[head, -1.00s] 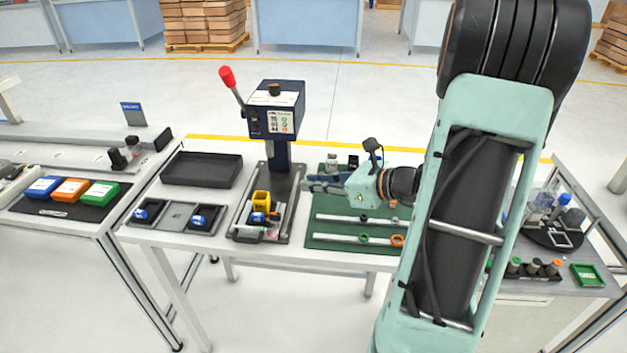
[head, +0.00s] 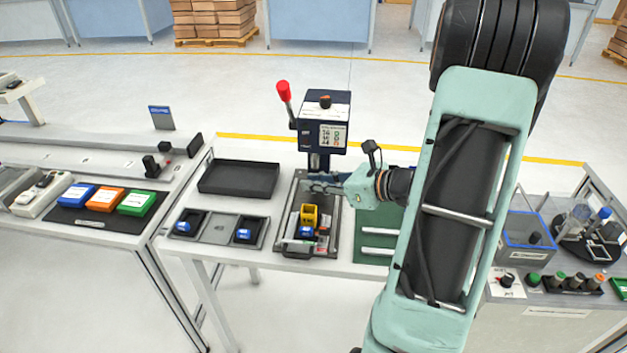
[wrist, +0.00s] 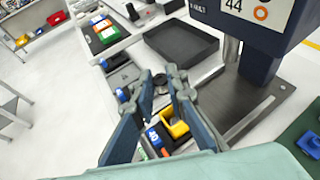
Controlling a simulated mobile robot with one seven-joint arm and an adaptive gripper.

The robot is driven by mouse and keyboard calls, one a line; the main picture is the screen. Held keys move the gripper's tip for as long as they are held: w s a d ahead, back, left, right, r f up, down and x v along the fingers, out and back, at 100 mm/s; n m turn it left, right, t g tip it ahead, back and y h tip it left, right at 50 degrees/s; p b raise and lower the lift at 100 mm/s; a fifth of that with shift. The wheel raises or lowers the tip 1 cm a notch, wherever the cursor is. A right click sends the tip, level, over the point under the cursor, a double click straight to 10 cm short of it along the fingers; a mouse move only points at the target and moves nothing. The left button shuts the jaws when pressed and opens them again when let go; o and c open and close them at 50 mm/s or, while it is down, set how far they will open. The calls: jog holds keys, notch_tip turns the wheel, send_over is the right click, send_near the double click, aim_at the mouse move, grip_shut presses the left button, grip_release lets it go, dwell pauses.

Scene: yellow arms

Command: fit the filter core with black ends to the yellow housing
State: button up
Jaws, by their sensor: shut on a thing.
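The yellow housing (head: 309,214) sits on the dark base plate of the press, next to a blue part with a white label (head: 306,232). In the wrist view the housing (wrist: 178,129) shows below and between my fingers, partly covered by the right finger. My gripper (head: 312,184) is above and slightly behind the housing, in front of the press column. Its fingers are shut on a small dark piece (wrist: 160,84), seen between the fingertips in the wrist view. This looks like the black-ended core, but most of it is hidden.
The press (head: 324,125) with a red-knobbed lever stands right behind my gripper. An empty black tray (head: 238,190) and a grey tray (head: 217,228) with blue parts lie left. A green mat (head: 372,243) with rails lies right, partly behind my arm.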

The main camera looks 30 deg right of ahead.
jog(key=shift+w+a+f+b, duration=0.1)
jog(key=shift+f+b, duration=2.7)
jog(key=shift+f, duration=0.7)
jog(key=o, duration=0.8)
jog(key=v, duration=1.2)
